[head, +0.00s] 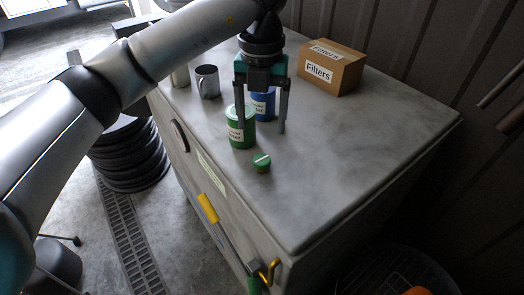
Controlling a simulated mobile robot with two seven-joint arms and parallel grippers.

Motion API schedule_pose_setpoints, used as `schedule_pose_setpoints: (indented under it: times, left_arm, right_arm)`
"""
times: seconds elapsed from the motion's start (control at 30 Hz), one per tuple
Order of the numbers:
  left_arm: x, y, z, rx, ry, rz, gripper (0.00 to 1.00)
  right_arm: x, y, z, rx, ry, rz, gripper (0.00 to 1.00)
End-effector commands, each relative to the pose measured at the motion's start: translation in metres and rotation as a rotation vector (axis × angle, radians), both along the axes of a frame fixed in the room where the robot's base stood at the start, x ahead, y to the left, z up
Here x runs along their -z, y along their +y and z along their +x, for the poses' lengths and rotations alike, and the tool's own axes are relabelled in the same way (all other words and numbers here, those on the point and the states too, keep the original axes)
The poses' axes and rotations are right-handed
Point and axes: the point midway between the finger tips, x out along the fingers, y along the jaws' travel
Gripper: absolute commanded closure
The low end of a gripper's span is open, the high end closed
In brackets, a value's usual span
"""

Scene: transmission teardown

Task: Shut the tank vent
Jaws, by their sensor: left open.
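A small round green knob (262,161) with a white line across its top sits on the grey top of a large tank-like cabinet (330,170), near its left edge. It may be the vent; I cannot tell whether it is open or shut. My left gripper (261,129) points down with its two fingers apart and empty, a little behind and above the knob. A green labelled can (241,134) and a blue can (263,105) stand by the fingers, partly hidden by them. My right gripper is out of view.
A grey mug (207,81) stands at the back left, and a cardboard box (332,69) labelled Filters at the back. A yellow-handled lever (208,208) and a brass fitting (268,271) are on the cabinet's front side. The top's right part is clear.

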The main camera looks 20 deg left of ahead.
Motion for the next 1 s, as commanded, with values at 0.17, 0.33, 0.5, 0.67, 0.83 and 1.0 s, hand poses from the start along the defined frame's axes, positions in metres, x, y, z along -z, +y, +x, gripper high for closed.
schedule_pose_setpoints:
  times: [0.17, 0.33, 0.5, 0.67, 0.83, 1.0]
  left_arm:
    - [0.039, 0.0, -0.001, 0.001, 0.005, 0.0, 0.21]
    - [0.071, 0.0, -0.001, 0.0, 0.003, 0.0, 0.21]
    - [0.09, 0.0, 0.0, 0.001, 0.001, -0.002, 0.21]
    - [0.097, 0.0, 0.0, 0.001, -0.001, -0.002, 0.21]
    - [0.098, -0.001, 0.0, 0.001, -0.001, -0.002, 0.21]
    - [0.098, -0.001, 0.0, 0.001, -0.001, -0.002, 0.32]
  right_arm:
    - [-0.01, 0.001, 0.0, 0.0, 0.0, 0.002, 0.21]
    - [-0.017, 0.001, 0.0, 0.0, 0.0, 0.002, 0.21]
    - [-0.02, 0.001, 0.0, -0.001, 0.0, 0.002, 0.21]
    - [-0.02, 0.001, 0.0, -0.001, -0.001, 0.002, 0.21]
    - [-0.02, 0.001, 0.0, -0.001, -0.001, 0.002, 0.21]
    - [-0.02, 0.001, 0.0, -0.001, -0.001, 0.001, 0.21]
